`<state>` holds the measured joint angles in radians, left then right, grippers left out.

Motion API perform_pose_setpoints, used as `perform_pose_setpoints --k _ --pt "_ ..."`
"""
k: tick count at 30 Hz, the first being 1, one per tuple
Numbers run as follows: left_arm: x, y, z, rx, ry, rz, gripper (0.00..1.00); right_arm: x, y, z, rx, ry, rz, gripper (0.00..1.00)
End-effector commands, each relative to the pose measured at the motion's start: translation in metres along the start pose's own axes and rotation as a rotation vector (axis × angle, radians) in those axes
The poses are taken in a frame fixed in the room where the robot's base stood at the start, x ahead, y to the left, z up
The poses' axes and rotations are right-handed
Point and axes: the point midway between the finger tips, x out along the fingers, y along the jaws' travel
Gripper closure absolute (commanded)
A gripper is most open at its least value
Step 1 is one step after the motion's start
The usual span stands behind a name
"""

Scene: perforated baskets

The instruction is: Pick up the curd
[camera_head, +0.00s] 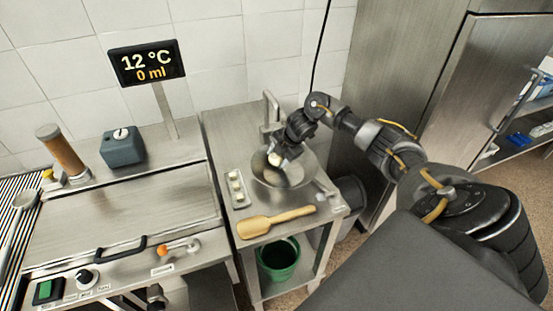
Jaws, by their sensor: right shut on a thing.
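The curd (275,160) is a small whitish lump, seen at the tips of my right gripper. My right gripper (279,155) is shut on it, reaching down over a round metal bowl (304,180) on the steel side table. The fingers hide part of the lump, and I cannot tell whether it touches the bowl. My left gripper is not in view.
A small tray with several pale cups (236,189) stands left of the bowl. A wooden paddle (275,222) lies along the table's front. A tap (271,108) rises behind the bowl. A green bucket (278,262) stands below. A steel vat (130,218) is at left.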

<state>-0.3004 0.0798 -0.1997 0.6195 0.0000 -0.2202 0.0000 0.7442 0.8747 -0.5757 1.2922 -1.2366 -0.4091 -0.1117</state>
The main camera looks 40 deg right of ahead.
Motion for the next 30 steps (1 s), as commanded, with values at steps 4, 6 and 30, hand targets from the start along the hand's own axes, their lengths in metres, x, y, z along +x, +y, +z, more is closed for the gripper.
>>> perform_pose_setpoints --k 4,6,30 --pt "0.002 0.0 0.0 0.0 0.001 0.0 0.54 -0.002 0.002 0.0 -0.001 0.0 0.002 0.73" --pt "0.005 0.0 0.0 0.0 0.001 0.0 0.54 -0.005 0.003 -0.001 -0.002 0.0 0.003 0.73" --pt "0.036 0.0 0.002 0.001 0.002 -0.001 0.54 -0.097 -0.039 0.014 -0.002 -0.002 0.008 0.73"
